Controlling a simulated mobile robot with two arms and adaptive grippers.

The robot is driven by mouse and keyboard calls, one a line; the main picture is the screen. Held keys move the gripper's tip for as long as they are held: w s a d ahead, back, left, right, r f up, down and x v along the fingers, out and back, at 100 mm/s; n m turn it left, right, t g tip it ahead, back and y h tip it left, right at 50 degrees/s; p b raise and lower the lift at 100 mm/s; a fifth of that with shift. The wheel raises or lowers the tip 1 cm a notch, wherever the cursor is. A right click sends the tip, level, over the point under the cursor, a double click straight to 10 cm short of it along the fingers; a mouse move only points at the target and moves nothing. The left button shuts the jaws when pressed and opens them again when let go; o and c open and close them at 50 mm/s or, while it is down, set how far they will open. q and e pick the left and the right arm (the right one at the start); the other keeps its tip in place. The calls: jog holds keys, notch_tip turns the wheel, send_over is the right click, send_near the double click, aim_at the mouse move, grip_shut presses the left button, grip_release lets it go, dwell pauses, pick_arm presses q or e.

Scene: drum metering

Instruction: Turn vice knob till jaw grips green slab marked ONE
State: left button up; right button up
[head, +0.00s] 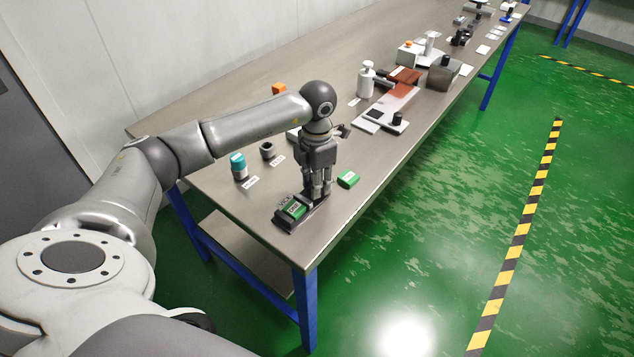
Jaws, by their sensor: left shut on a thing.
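The dark vice (284,219) sits near the front corner of the metal table. A green slab (295,209) with a white label lies in it; the lettering is too small to read, and I cannot tell whether the jaw touches the slab. My left gripper (316,195) points straight down at the right end of the vice, its fingers shut on the vice knob, which they mostly hide. A second green slab (348,179) with a pale label lies on the table to the right of the gripper. My right gripper is out of view.
A teal-topped container (238,166) and a small dark-and-white cup (267,150) stand left of the gripper. An orange block (279,89) lies behind my arm. A white pump bottle (366,79) and other equipment stand farther along. The table's front edge is close to the vice.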

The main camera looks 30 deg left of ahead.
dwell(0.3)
pick_arm(q)
jog(key=o, duration=1)
notch_tip(320, 180, up, 12)
jog(key=shift+r, duration=0.1)
